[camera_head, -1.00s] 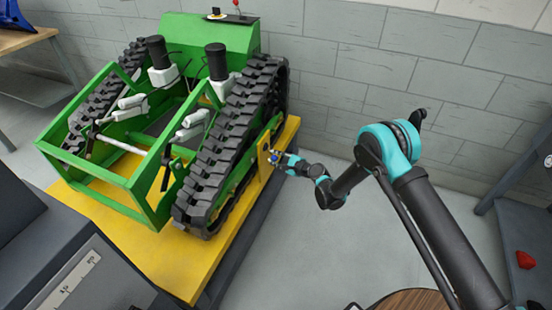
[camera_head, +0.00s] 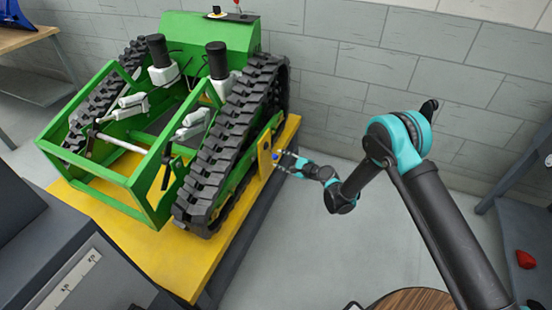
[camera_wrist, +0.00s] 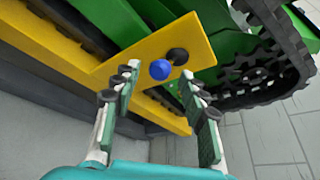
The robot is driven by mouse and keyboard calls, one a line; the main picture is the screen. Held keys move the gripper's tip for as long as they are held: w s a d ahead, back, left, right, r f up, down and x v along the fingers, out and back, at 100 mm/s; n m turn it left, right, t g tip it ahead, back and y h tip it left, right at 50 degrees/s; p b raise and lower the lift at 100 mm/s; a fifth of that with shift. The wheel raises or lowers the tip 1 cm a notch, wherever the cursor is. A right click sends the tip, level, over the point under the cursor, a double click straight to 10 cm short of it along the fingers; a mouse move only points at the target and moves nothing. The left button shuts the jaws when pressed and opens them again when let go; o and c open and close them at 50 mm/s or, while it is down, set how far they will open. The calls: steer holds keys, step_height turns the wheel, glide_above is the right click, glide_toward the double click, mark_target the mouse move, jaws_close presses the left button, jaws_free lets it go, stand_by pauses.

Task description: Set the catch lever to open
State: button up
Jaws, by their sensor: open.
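A yellow plate (camera_wrist: 125,65) stands at the side of the green tracked carrier (camera_head: 215,32). It carries a blue ball knob (camera_wrist: 160,70) and a black round part (camera_wrist: 178,56) right beside it, which look like the catch lever. In the head view the yellow plate (camera_head: 264,157) stands by the right track, with the blue knob (camera_head: 275,155) small in front of it. My gripper (camera_wrist: 160,72) is open, its two fingers on either side of the blue knob in the picture. I cannot tell how near the fingertips are. The lever's arm is hidden behind the knob.
The black track (camera_wrist: 262,75) lies right of the plate in the wrist view. The carrier stands on a yellow platform (camera_head: 125,230). A grey block wall (camera_head: 340,60) is behind. Grey floor (camera_head: 290,250) is clear right of the platform. A shelf with a red object (camera_head: 525,260) stands far right.

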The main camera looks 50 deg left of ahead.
steer(key=shift+v, duration=1.6)
